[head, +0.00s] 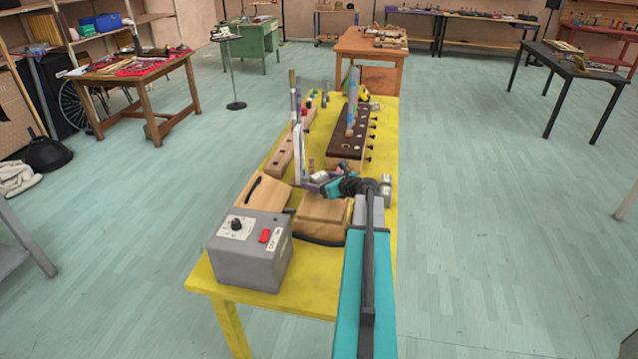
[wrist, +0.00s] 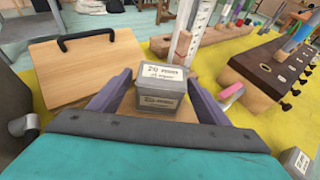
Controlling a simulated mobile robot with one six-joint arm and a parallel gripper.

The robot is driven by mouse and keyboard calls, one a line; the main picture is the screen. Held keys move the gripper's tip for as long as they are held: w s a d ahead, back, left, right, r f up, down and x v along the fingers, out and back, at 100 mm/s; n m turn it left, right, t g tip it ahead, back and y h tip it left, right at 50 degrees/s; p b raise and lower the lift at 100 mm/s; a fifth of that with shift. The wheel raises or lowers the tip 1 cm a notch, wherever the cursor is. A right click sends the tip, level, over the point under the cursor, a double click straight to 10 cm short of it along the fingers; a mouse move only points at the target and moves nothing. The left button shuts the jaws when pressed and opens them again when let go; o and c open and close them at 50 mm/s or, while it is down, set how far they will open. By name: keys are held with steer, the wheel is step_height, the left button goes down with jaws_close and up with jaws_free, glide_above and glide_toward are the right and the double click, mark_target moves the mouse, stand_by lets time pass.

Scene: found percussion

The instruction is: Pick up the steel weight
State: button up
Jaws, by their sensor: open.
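The steel weight (wrist: 163,88) is a small grey block with white labels on its top and front. In the wrist view it sits upright between the two purple fingers of my gripper (wrist: 157,92), over a wooden surface. My gripper is open, with one finger on each side of the block. I cannot tell whether either finger touches it. In the head view my gripper (head: 318,182) is low over the yellow table (head: 310,308), just beyond a wooden box (head: 323,209). I cannot make out the weight clearly there.
A wooden board with a black handle (wrist: 80,68) lies left of the weight. A grey control box (head: 250,250) stands at the near left. Another labelled grey block (wrist: 297,162) is at the lower right. A dark pegged block (head: 347,138) and upright rods stand farther along.

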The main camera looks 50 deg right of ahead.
steer(key=shift+c, duration=0.2)
steer(key=c, duration=1.6)
steer(key=shift+r, duration=0.15)
steer(key=shift+r+b, duration=0.5)
steer(key=shift+r, duration=0.8)
steer(key=s+d+r+b, duration=0.2)
steer(key=s+d+b, duration=0.1)
steer(key=s+d, duration=0.8)
steer(key=shift+s+r+b, duration=0.15)
steer(key=shift+s+b, duration=0.1)
steer(key=shift+b, duration=0.1)
